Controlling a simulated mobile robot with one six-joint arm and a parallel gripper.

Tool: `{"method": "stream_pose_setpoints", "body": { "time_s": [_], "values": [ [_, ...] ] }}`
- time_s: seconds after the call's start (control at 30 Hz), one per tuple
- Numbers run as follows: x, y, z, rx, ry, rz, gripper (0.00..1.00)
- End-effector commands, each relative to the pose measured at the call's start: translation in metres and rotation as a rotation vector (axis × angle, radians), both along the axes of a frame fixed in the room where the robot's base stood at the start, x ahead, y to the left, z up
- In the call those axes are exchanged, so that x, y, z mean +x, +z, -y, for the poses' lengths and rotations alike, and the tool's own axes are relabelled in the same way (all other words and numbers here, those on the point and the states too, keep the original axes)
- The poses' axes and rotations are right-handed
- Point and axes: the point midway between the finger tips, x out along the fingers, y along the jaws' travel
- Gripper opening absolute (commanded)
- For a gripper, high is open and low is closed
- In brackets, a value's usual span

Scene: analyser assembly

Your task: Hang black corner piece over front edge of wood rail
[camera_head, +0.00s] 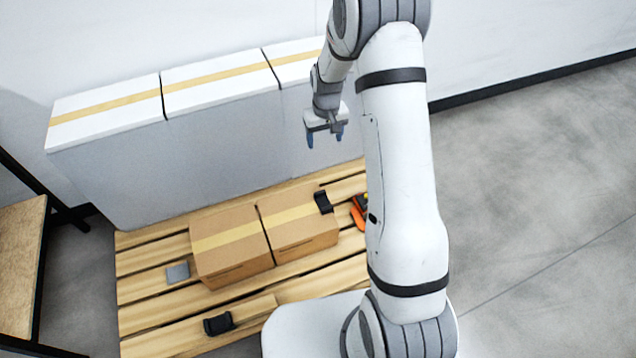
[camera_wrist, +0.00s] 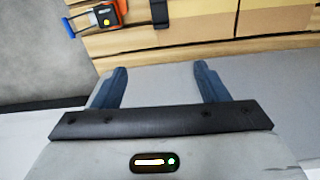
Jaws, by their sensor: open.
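A black piece (camera_head: 218,324) lies at the front of the wooden pallet, against the left end of a light wood rail (camera_head: 252,309). A second black piece (camera_head: 323,202) sits at the right end of the cardboard boxes; a black piece at the top of the wrist view (camera_wrist: 160,12) looks like this one. I cannot tell which is the corner piece. My gripper (camera_head: 325,137) is open and empty, high in front of the white boxes, well away from both black pieces. Its two blue fingers stand apart in the wrist view (camera_wrist: 160,74).
Two taped cardboard boxes (camera_head: 230,262) stand mid-pallet. A grey plate (camera_head: 178,273) lies left of them. An orange device (camera_head: 358,217) is partly hidden behind my arm. Tall white boxes (camera_head: 220,150) line the back. A wood-topped table (camera_head: 20,250) stands left. Floor at right is clear.

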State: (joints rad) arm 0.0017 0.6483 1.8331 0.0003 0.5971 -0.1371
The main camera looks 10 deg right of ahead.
Motion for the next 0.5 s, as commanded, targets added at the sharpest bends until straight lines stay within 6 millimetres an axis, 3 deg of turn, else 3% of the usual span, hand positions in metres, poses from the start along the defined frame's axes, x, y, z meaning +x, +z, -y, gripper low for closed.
{"method": "stream_pose_setpoints", "body": {
  "time_s": [0.03,0.2,0.33,0.5],
  "values": [
    [0.008,-0.046,-0.001,-0.001,0.007,-0.017,0.67],
    [0.027,-0.147,-0.002,-0.002,0.03,-0.042,0.67],
    [0.033,-0.202,-0.003,-0.002,0.043,-0.055,0.67],
    [0.034,-0.239,-0.004,-0.002,0.051,-0.063,0.67]
  ]
}}
